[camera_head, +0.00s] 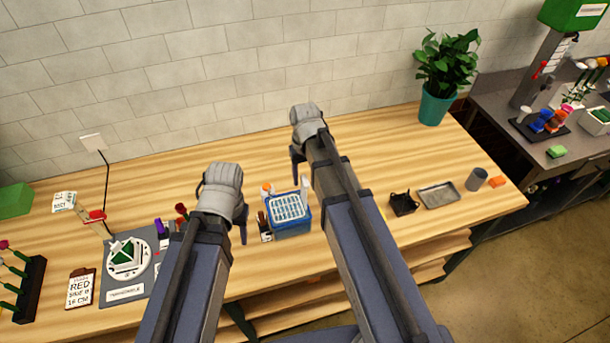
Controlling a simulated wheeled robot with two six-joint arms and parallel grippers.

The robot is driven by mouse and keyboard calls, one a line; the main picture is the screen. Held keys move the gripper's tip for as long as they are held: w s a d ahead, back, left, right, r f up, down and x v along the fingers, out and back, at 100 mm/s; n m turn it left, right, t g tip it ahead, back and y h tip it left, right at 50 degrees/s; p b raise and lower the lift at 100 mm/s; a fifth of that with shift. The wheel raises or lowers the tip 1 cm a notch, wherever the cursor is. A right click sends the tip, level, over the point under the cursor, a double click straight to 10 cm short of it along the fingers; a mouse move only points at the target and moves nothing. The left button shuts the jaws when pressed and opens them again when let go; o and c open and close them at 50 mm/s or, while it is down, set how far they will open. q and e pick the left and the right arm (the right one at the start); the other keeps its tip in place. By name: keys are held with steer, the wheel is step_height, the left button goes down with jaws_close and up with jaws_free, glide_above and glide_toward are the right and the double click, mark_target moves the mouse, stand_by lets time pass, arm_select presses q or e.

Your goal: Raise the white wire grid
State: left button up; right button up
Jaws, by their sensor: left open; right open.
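The white wire grid (287,206) lies across the top of a blue crate (293,231) in the middle of the wooden bench. My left gripper (241,222) is to the left of the crate, with a dark finger pointing down. It is open and appears empty. My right gripper (296,168) is above and behind the crate, near the grid's far right side. It is open and appears apart from the grid. The arms hide parts of both grippers, and I cannot tell the exact gaps to the grid.
A white bottle (305,188) and an orange-capped bottle (267,189) stand close to the crate. A small holder (264,229) is at its left. A black basket (403,204) and metal tray (439,195) are right. The back bench is mostly clear.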

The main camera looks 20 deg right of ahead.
step_height(320, 180, up, 8)
steer(key=p, duration=0.8)
steer(key=shift+f, duration=0.15)
